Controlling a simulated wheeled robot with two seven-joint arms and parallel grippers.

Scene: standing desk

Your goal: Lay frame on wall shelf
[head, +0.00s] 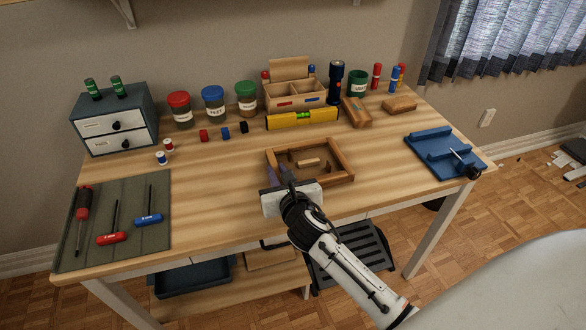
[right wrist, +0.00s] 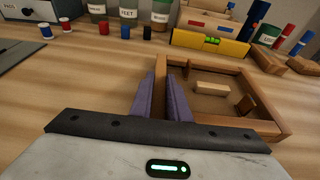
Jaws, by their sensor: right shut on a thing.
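The wooden frame (head: 345,154), a shallow rectangle with a small wood block inside, lies on the front middle of the desk. My right gripper (head: 279,173) is shut on its left side wall. In the right wrist view the two purple fingers (right wrist: 164,92) stand on either side of that wall of the frame (right wrist: 226,66). The frame appears to rest flat on the desktop. Of the wall shelf, only what look like its brackets (head: 125,12) show at the top edge of the head view; its board is out of view. My left gripper is not in view.
Behind the frame stand a yellow level (head: 302,119), a wooden organiser (head: 293,92) and jars (head: 213,105). A drawer box (head: 115,122) and a tool mat (head: 115,215) are at left, a blue fixture (head: 442,152) at right.

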